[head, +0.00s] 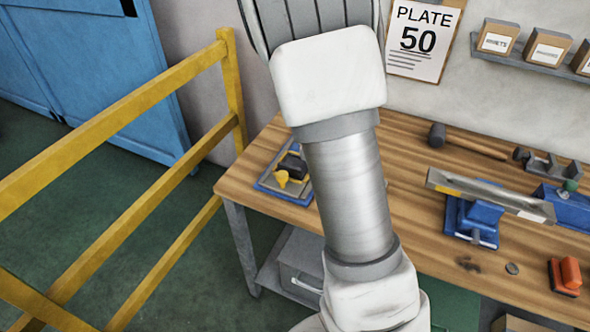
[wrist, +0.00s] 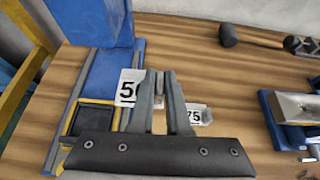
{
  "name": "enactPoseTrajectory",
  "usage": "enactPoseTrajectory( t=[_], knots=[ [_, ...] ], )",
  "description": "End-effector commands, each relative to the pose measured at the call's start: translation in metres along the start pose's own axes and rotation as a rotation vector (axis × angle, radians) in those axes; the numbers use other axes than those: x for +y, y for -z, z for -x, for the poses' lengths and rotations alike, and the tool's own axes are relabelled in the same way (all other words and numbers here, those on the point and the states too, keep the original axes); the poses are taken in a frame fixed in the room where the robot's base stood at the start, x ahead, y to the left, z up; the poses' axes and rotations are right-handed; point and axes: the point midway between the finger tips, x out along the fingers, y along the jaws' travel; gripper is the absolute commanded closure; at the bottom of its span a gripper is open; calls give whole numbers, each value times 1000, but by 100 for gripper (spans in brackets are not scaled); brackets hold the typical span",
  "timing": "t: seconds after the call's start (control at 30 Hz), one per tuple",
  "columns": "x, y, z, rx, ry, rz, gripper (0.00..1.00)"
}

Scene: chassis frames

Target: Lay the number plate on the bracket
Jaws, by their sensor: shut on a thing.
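In the wrist view, my gripper (wrist: 159,77) is shut on a small grey part between its fingertips. A white number plate (wrist: 127,88) with a "5" and part of another digit shows against the left finger and looks held with it; the finger hides its right side. A blue fixture (wrist: 55,152) with a yellow-edged dark square recess (wrist: 88,119) is at left, partly below my gripper. It may be the bracket; I cannot tell. In the head view my arm hides the gripper and plate.
A blue block (wrist: 95,22) rises at upper left in the wrist view. On the wooden bench (head: 400,218) are a metal bar (head: 490,195) on blue stands, a mallet (head: 465,143) and a red block (head: 565,275). A yellow rail (head: 110,115) stands left. A wall sheet (head: 422,40) reads "PLATE 50".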

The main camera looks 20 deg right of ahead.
Motion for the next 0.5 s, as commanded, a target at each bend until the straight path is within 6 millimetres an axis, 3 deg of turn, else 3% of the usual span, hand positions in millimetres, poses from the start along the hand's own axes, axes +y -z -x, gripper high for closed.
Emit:
enactPoseTrajectory(
  t=[0.13, 0.5],
  knots=[
    [16, 12, -2, 1, 3, 4, 100],
    [87, 59, -6, -1, 2, 3, 100]
  ],
)
